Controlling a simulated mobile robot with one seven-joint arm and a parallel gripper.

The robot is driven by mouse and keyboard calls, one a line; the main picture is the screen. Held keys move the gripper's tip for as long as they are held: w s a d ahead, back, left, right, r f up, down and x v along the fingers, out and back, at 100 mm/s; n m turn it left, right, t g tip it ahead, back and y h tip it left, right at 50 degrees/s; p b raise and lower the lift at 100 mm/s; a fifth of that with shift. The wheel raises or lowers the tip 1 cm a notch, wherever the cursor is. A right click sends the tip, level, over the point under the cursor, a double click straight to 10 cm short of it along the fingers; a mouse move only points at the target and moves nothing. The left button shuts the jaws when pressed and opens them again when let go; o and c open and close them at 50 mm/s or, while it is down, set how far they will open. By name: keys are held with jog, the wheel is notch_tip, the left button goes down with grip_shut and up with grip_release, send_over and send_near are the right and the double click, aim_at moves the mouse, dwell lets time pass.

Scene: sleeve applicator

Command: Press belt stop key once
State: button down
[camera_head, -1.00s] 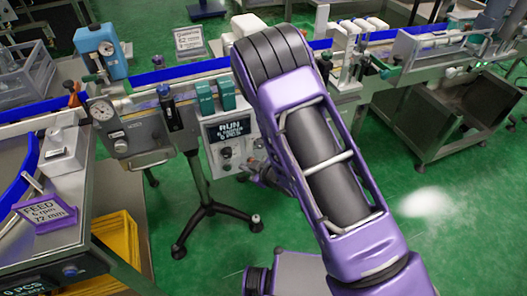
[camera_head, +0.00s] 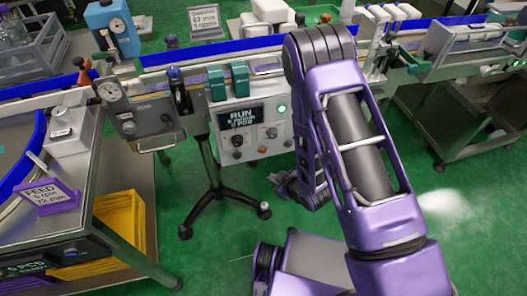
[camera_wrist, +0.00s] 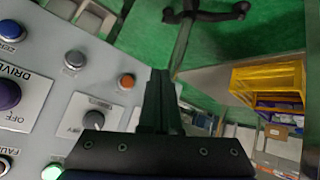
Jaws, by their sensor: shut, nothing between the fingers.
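A control box (camera_head: 250,134) with a dark screen reading RUN, a lit green lamp and knobs hangs below the conveyor in the head view. My gripper (camera_head: 283,186) is low and to the right of this box, apart from it in the picture. In the wrist view my gripper (camera_wrist: 160,76) is shut and empty, its fingers beside a light grey panel (camera_wrist: 80,82). That panel bears an orange button (camera_wrist: 127,81), a grey button (camera_wrist: 75,59), a blue button (camera_wrist: 11,30) and a dark DRIVE knob (camera_wrist: 8,95). I cannot read which is the belt stop key.
The conveyor (camera_head: 215,67) runs across the back. A tripod stand (camera_head: 216,195) is on the green floor. A metal bin (camera_head: 445,125) stands at right.

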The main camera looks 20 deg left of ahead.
jog(key=w+a, duration=0.4)
jog(key=w, duration=0.2)
jog(key=shift+w+b, duration=0.3)
jog(key=shift+w, duration=0.05)
dwell(1.8)
jog(key=shift+w+a+b, duration=0.25)
jog(key=shift+w+b, duration=0.05)
jog(key=shift+w, duration=0.05)
jog(key=shift+w+a, duration=0.2)
jog(key=shift+w, duration=0.15)
dwell(0.6)
dwell(0.4)
jog(key=shift+s+d+b, duration=0.3)
jog(key=shift+s+d, duration=0.15)
jog(key=shift+s, duration=0.3)
jog(key=shift+s+d, duration=0.45)
jog(key=shift+s, duration=0.25)
jog(key=shift+s+d, duration=0.4)
jog(key=shift+s, duration=0.3)
jog(key=shift+s+d, duration=0.45)
jog(key=shift+s, duration=0.25)
